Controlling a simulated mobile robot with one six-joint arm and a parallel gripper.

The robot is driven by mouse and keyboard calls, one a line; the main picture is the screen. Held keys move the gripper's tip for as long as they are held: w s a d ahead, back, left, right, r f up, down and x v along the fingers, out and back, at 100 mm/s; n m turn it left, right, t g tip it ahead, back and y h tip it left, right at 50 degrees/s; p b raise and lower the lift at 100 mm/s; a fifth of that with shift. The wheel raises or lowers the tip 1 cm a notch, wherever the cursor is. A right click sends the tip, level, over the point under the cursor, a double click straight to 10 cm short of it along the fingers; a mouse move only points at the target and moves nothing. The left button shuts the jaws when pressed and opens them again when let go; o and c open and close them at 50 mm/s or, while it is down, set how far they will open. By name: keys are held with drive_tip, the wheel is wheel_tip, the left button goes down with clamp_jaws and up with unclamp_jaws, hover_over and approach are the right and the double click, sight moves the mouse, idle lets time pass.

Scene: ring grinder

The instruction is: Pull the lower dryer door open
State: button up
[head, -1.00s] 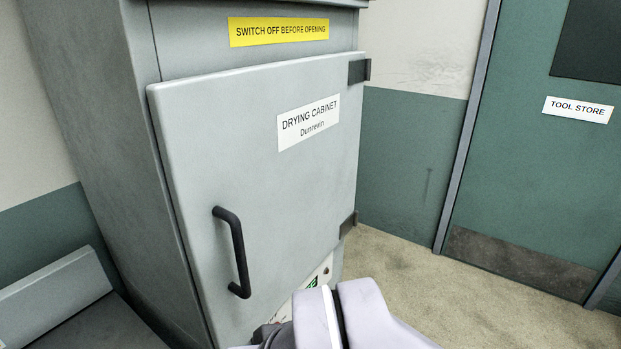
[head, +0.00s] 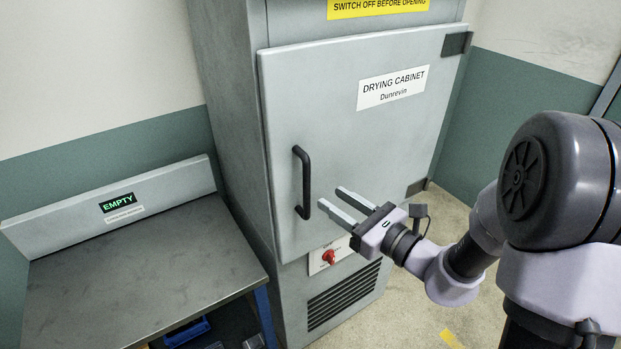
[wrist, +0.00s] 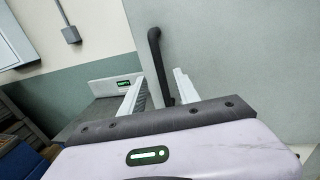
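The lower dryer door (head: 345,170) is the grey door labelled Drying Cabinet, and it looks closed. Its black vertical bar handle (head: 305,182) is near the door's left edge, with hinges on the right. My gripper (head: 335,202) is open and empty, just right of the handle's lower part in the head view, fingers pointing at it. In the wrist view the handle (wrist: 158,65) rises between the two finger directions, closer to the right finger. I cannot tell whether the fingertips reach around the bar; no contact shows.
A red switch (head: 328,257) and a vent grille (head: 345,292) sit below the door. A metal bench (head: 140,270) with an "EMPTY" sign (head: 118,202) stands left of the cabinet, with blue bins beneath. Floor (head: 400,320) is open in front on the right.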

sight(309, 184)
drive_tip(key=x, duration=0.9)
drive_tip(key=shift+a, duration=0.2)
drive_tip(key=shift+c, duration=0.2)
clamp_jaws()
idle(0.7)
